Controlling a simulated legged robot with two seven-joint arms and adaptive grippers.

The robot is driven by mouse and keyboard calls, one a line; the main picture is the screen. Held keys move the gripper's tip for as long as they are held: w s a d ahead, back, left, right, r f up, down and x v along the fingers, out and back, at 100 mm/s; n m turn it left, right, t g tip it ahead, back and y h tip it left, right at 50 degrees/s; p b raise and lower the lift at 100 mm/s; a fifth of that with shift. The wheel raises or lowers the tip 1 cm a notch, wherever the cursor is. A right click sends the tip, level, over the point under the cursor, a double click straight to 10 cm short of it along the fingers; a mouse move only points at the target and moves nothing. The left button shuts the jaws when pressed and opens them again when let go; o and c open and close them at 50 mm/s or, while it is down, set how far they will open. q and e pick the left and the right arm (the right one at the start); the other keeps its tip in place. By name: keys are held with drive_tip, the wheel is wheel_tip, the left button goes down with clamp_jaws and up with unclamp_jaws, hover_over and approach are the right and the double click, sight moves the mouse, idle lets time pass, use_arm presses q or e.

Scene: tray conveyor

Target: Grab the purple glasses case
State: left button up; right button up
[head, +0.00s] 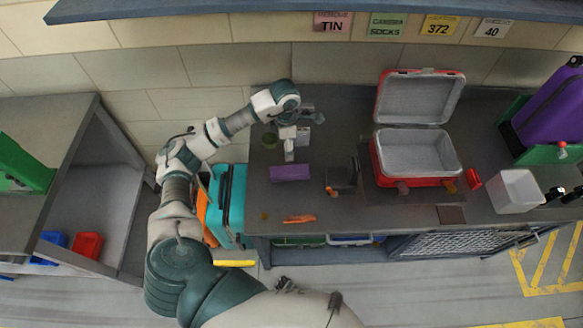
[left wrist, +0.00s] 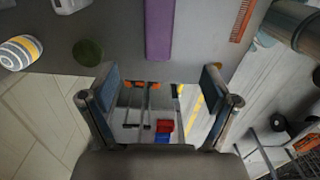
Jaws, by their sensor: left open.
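The purple glasses case (head: 290,173) lies on the grey worktop (head: 258,205), left of the red cooler. It also shows in the left wrist view (left wrist: 159,30) as a long purple strip running out of the top edge. My left gripper (head: 294,146) is just behind the case in the head view, apparently above the worktop. In the left wrist view my left gripper (left wrist: 158,85) has its two fingers wide apart with nothing between them. The case lies beyond the fingertips, roughly centred between them. My right gripper is not in view.
An open red cooler (head: 415,185) stands right of the case, with a white bin (head: 517,191) farther right. A dark box (head: 342,177) and an orange item (head: 299,219) lie near the case. A dark green round item (left wrist: 88,52) is beside the left finger.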

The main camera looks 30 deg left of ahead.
use_arm(q)
wheel_tip(320, 180, down, 3)
hover_over(288, 170)
drive_tip(key=d, duration=0.1)
wheel_tip(288, 170, down, 8)
drive_tip(key=shift+s+d+r, duration=0.1)
drive_tip(key=f, duration=0.1)
drive_tip(key=a+f, duration=0.1)
drive_tip(key=f, duration=0.1)
drive_tip(key=a+f+p, duration=0.1)
drive_tip(key=f, duration=0.1)
drive_tip(key=shift+f, duration=0.2)
drive_tip(key=shift+d+f, duration=0.1)
drive_tip(key=shift+f, duration=0.2)
drive_tip(key=shift+d, duration=0.55)
drive_tip(key=c, duration=1.2)
drive_tip(key=shift+a, duration=0.2)
drive_tip(key=shift+c, duration=0.5)
drive_tip(key=shift+a, duration=0.15)
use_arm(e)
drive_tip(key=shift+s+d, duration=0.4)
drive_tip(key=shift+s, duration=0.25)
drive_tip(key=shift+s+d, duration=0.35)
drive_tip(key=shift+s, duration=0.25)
